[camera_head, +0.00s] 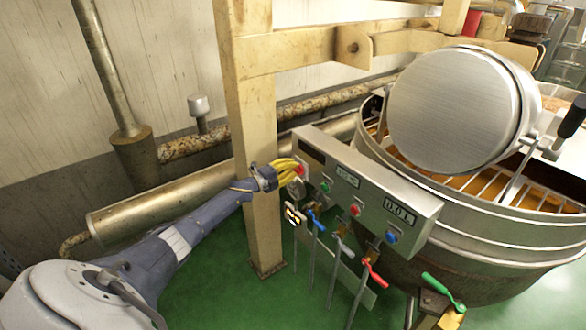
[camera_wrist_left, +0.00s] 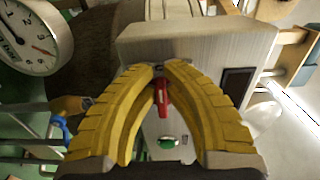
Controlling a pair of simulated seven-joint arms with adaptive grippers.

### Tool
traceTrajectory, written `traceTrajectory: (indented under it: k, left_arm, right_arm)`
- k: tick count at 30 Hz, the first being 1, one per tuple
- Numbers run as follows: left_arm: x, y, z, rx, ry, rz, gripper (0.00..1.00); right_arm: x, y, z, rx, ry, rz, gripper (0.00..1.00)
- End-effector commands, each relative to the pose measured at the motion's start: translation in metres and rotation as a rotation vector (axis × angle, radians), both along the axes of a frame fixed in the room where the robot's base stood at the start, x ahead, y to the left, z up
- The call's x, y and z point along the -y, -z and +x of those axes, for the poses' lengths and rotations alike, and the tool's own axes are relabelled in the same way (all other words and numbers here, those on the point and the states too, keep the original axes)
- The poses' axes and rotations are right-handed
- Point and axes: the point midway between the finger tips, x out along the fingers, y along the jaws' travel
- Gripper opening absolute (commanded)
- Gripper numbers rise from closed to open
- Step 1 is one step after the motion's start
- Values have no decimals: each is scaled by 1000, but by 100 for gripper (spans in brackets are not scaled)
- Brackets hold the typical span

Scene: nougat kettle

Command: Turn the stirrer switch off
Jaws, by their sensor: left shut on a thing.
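The grey metal control panel (camera_head: 370,188) stands beside the kettle. A red switch knob (camera_head: 301,170) sits at its left end; I take it as the stirrer switch, though no label is readable. My left gripper (camera_head: 292,170) reaches it from the left. In the left wrist view its yellow ribbed fingers (camera_wrist_left: 165,72) close around the red knob (camera_wrist_left: 162,98), whose lower part shows between them. A green button (camera_wrist_left: 167,142) is just below. The fingers partly hide the knob, so its exact turn position is unclear. My right gripper is not in view.
A beige post (camera_head: 255,110) stands close behind my left gripper. Blue (camera_head: 316,221), red (camera_head: 374,273) and green (camera_head: 443,291) valve handles sit below the panel. Green floor is clear below left.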

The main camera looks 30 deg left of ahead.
Motion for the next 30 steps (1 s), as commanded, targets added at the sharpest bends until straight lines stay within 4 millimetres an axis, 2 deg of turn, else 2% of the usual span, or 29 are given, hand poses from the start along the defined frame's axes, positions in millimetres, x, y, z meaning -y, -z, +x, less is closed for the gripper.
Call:
traceTrajectory:
  k: [3, 4, 10, 20, 25, 30]
  left_arm:
    - [0, -1, 0, 1, 0, 1, 0]
    - [0, -1, 0, 1, 0, 1, 11]
    - [0, 0, 0, 1, 0, 1, 34]
    - [-1, 0, -2, 0, 0, 1, 34]
    - [-6, 1, -16, -1, 0, 1, 34]
    - [-14, 2, -39, -2, 0, 3, 34]
  right_arm:
    - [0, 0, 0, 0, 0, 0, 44]
    - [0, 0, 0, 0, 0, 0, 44]
    - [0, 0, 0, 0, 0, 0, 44]
    - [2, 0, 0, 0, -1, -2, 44]
    - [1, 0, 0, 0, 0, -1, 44]
    - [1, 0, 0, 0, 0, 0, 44]
